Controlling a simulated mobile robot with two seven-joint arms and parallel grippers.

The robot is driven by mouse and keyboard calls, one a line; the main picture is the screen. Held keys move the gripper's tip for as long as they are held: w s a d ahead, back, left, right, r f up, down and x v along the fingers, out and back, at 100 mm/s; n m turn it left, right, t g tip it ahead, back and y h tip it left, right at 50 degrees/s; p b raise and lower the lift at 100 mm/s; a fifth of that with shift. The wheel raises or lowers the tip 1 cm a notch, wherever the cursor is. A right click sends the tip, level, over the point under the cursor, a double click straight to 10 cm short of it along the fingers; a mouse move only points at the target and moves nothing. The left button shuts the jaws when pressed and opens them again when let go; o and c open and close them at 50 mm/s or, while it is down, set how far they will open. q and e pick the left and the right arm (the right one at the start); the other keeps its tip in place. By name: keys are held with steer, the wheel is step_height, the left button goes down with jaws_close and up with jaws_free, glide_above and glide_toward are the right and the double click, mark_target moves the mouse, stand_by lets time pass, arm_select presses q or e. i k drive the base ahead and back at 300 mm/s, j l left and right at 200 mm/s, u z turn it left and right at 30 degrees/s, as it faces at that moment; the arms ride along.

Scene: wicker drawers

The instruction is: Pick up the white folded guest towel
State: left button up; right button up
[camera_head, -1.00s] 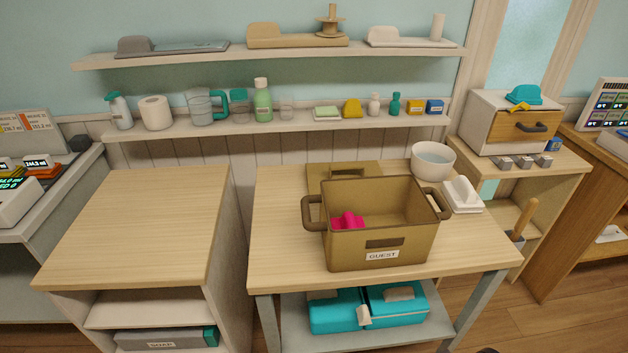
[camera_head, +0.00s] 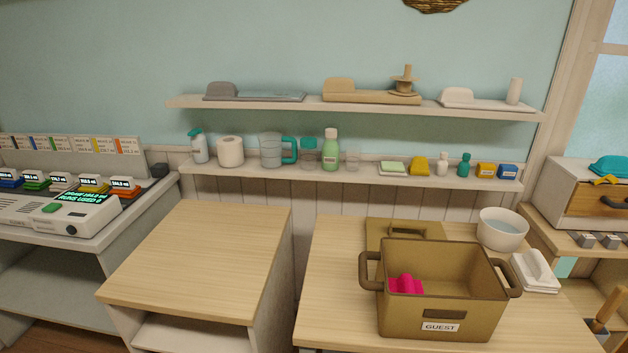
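A white folded cloth (camera_head: 535,271), which looks like the guest towel, lies on the wooden table (camera_head: 329,285) at the right. It is just right of the brown basket (camera_head: 440,310) labelled GUEST and in front of a white bowl (camera_head: 502,229). The cloth has a raised folded part on top of a flat layer. A pink item (camera_head: 406,285) lies inside the basket. Neither of my grippers is in view.
A flat brown piece (camera_head: 404,232) with a handle lies behind the basket. The lower wooden counter (camera_head: 200,255) at the left is bare. Two wall shelves hold bottles, a paper roll (camera_head: 230,151) and other items. A small drawer cabinet (camera_head: 590,195) stands at the right.

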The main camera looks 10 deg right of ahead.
mark_target(534, 273)
steer(key=k+l+z, duration=0.15)
steer(key=z, duration=1.3)
